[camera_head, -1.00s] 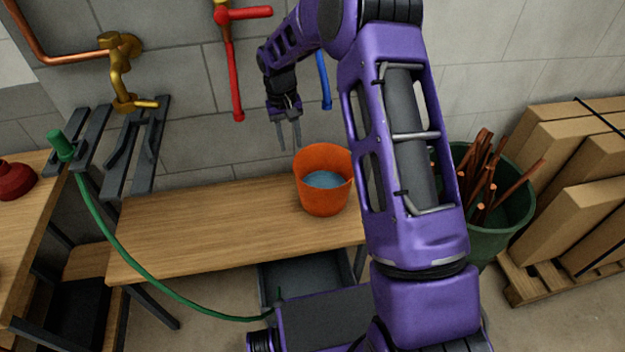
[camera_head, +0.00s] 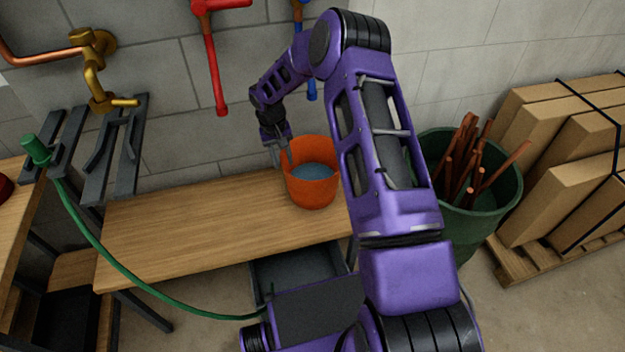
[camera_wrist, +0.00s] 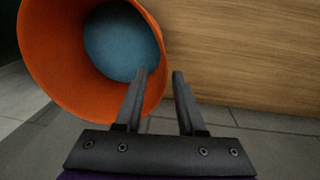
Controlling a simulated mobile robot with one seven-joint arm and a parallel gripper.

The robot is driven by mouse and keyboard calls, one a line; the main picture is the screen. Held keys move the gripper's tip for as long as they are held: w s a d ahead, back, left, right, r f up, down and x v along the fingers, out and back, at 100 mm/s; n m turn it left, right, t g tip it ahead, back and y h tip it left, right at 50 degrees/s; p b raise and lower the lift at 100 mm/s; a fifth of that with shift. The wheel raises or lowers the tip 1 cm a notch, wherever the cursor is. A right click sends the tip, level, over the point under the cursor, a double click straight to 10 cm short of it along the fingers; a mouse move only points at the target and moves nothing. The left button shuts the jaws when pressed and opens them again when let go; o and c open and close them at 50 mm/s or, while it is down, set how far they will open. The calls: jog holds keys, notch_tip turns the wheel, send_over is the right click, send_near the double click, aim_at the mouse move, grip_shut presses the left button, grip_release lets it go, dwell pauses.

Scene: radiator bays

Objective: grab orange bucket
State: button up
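The orange bucket (camera_head: 312,190) stands upright on the wooden bench, with blue-grey contents showing inside. My gripper (camera_head: 281,160) is at the bucket's left rim, on the wall side. In the wrist view the bucket (camera_wrist: 62,62) fills the upper left. The two fingers of my gripper (camera_wrist: 160,75) are parted there. I cannot tell whether either finger touches the wall.
The wooden bench (camera_head: 200,225) is clear to the left of the bucket. A red lever pipe (camera_head: 216,75) and a blue one (camera_head: 311,85) hang on the wall above. A green bin of copper pipes (camera_head: 505,200) and boxes (camera_head: 560,150) stand right. A green hose (camera_head: 110,264) curves at left.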

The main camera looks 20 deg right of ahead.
jog(key=f, duration=0.5)
jog(key=shift+d+f, duration=0.1)
jog(key=shift+d, duration=0.1)
grip_shut()
dwell(1.1)
